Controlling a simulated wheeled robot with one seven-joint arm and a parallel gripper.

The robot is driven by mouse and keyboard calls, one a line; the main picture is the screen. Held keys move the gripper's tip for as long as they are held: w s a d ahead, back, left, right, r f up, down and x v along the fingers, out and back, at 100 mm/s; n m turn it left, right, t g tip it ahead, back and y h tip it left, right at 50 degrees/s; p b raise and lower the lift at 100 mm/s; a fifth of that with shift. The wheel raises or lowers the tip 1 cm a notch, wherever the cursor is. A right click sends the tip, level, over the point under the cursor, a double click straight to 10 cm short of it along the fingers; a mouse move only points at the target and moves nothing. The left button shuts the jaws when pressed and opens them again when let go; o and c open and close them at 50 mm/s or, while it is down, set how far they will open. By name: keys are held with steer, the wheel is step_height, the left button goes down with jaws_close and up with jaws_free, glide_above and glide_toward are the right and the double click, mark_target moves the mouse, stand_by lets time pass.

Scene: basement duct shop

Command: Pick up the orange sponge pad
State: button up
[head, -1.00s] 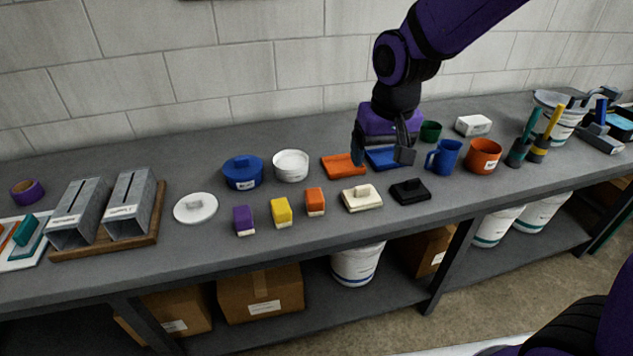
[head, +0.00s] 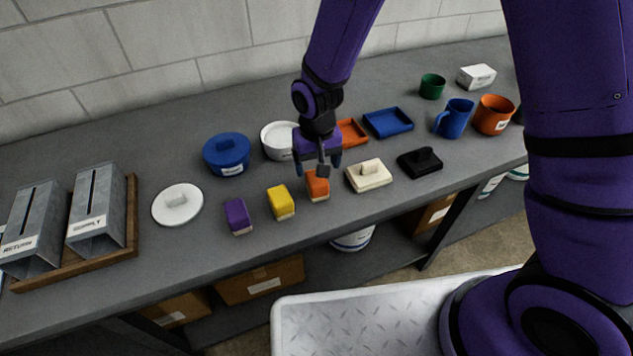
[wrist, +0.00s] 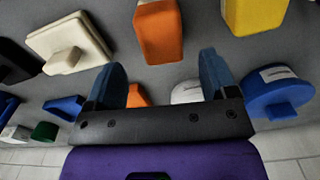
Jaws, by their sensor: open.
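The orange sponge pad (head: 316,186) stands on the grey bench, at the right end of a row with a yellow pad (head: 281,203) and a purple pad (head: 238,216). It has a pale underside. My gripper (head: 319,165) is over the bench just behind and above the orange pad, pointing down, and partly covers its top in the head view. In the wrist view the orange pad (wrist: 158,32) lies just beyond the fingertips, roughly in line with the gap between them. My gripper (wrist: 162,78) is open and empty.
A cream lidded block (head: 369,175) sits close right of the orange pad, with a black one (head: 420,161) beyond. Behind are an orange tray (head: 351,132), a blue tray (head: 388,122) and a white bowl (head: 277,141). The bench front edge is clear.

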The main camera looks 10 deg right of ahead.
mark_target(317, 184)
steer(key=shift+s+f, duration=0.2)
steer(key=shift+f, duration=1.5)
steer(key=shift+s+f, duration=0.2)
steer(key=shift+f, duration=1.45)
steer(key=c, duration=1)
steer(key=shift+r, duration=0.15)
